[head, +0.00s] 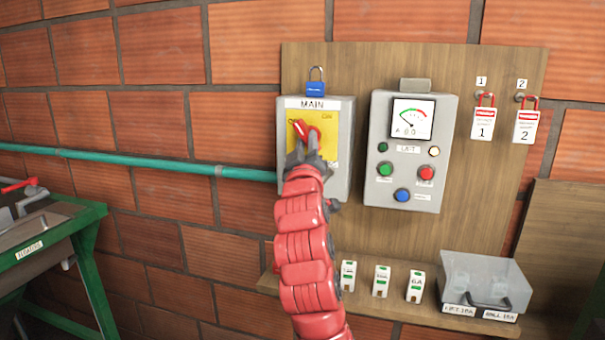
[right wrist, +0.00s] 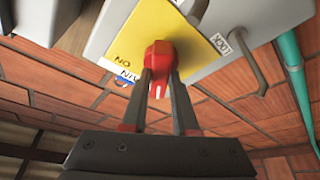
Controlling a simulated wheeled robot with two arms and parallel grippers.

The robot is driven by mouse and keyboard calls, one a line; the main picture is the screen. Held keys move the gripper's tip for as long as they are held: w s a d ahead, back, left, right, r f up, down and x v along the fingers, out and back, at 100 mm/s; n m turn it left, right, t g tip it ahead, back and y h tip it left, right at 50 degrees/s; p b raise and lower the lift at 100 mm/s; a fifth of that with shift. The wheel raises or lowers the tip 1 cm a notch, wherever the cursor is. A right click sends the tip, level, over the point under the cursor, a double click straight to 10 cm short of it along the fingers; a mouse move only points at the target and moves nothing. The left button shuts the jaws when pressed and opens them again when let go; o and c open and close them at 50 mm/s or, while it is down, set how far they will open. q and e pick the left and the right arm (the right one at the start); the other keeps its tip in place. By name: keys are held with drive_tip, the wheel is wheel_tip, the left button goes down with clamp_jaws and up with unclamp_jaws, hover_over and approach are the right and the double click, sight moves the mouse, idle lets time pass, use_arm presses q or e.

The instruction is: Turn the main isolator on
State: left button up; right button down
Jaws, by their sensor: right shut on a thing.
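The main isolator is a grey box (head: 343,150) labelled MAIN on the wooden board, with a yellow plate (head: 328,122) and a red handle (head: 300,129). In the head view the handle slants, its upper end to the left. My right gripper (head: 308,157) is at the handle from below and hides part of the plate. In the right wrist view, the fingers of my right gripper (right wrist: 160,88) are shut on the red handle (right wrist: 159,57), one on each side. The yellow plate (right wrist: 128,45) behind carries lettering, partly covered. My left gripper is not in view.
A blue padlock (head: 316,89) sits above the isolator. A grey control box (head: 416,180) with a meter and buttons is close on its right. Two tagged padlocks (head: 482,122) hang further right.

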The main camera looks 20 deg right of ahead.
drive_tip(key=m+h+b, duration=0.1)
drive_tip(key=m+b, duration=0.2)
drive_tip(key=f+m+h+b, duration=0.1)
drive_tip(key=m+b, duration=0.2)
drive_tip(key=b, duration=0.1)
drive_tip(key=shift+a+h, duration=0.15)
drive_tip(key=shift+h, duration=0.25)
drive_tip(key=shift+w+r+m+g+h+b, duration=0.15)
drive_tip(key=shift+m+g+h+b, duration=0.35)
drive_tip(key=shift+m, duration=0.55)
drive_tip(key=shift+s+r+m+g+h+b, duration=0.1)
drive_tip(key=shift+r+m+g+h+b, duration=0.1)
drive_tip(key=shift+m+h+b, duration=0.55)
drive_tip(key=shift+a+m+y, duration=0.1)
drive_tip(key=shift+m+y, duration=0.15)
drive_tip(key=shift+m, duration=0.15)
drive_tip(key=c, duration=0.7)
unclamp_jaws()
drive_tip(key=v, duration=1.7)
drive_tip(key=shift+s+a+r+b, duration=0.1)
drive_tip(key=shift+s+a+b, duration=0.15)
drive_tip(key=shift+b, duration=0.1)
drive_tip(key=shift+w+a, duration=0.1)
drive_tip(key=shift+w, duration=0.05)
